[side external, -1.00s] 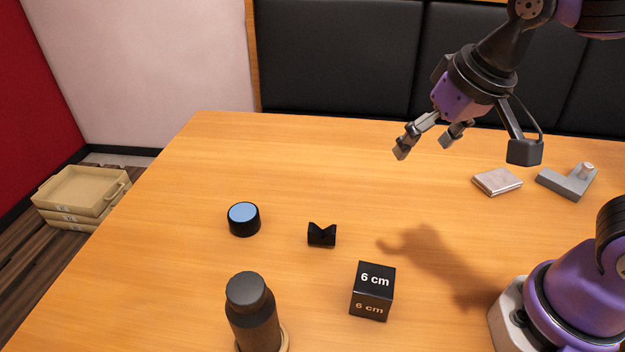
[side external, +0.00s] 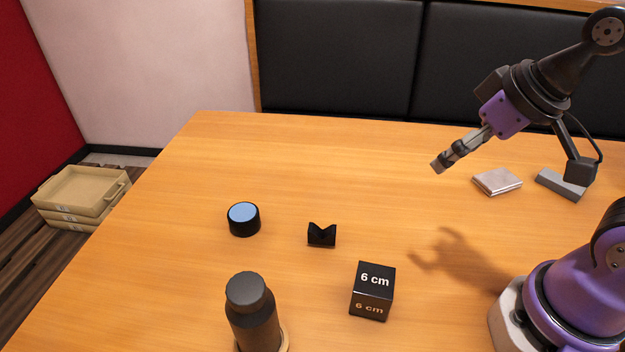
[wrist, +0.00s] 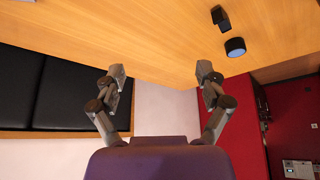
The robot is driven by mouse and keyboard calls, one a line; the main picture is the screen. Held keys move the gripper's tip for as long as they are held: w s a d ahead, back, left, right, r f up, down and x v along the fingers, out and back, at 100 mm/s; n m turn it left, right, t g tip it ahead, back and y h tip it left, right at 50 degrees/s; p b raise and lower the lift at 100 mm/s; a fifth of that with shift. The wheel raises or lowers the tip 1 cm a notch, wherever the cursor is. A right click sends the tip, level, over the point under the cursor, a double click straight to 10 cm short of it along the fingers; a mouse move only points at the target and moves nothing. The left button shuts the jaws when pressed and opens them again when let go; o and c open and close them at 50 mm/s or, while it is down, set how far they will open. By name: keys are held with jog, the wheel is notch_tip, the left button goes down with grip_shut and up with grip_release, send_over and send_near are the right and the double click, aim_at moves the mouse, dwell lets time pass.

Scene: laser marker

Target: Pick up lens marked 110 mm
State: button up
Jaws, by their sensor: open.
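A short black cylinder with a light blue glass top, the lens (side external: 243,220), stands on the table left of centre in the side view. It also shows in the wrist view (wrist: 235,47) at the upper right. No 110 mm mark can be read on it. My gripper (side external: 437,166) is in the air over the right half of the table, well apart from the lens. In the wrist view my gripper (wrist: 160,71) has its two fingers spread wide with nothing between them.
A black V-shaped block (side external: 321,235) is right of the lens. A black 6 cm cube (side external: 372,291) and a dark bottle-like cylinder (side external: 252,313) are nearer the front. A silver slab (side external: 497,181) and a grey part (side external: 561,184) lie at right. Beige trays (side external: 82,193) are on the floor.

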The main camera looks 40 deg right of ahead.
dwell(0.3)
jog(key=shift+o, duration=1.3)
jog(key=shift+w, duration=0.1)
jog(key=n+t+y, duration=0.1)
jog(key=n+t, duration=0.1)
send_near(244, 213)
jog(key=x, duration=0.4)
jog(key=shift+w+d+f, duration=0.15)
jog(key=shift+w+d, duration=0.05)
jog(key=shift+d, duration=0.05)
jog(key=shift+a+x, duration=0.15)
jog(key=shift+x, duration=1.4)
jog(key=shift+a+x, duration=0.15)
jog(key=shift+x, duration=1.4)
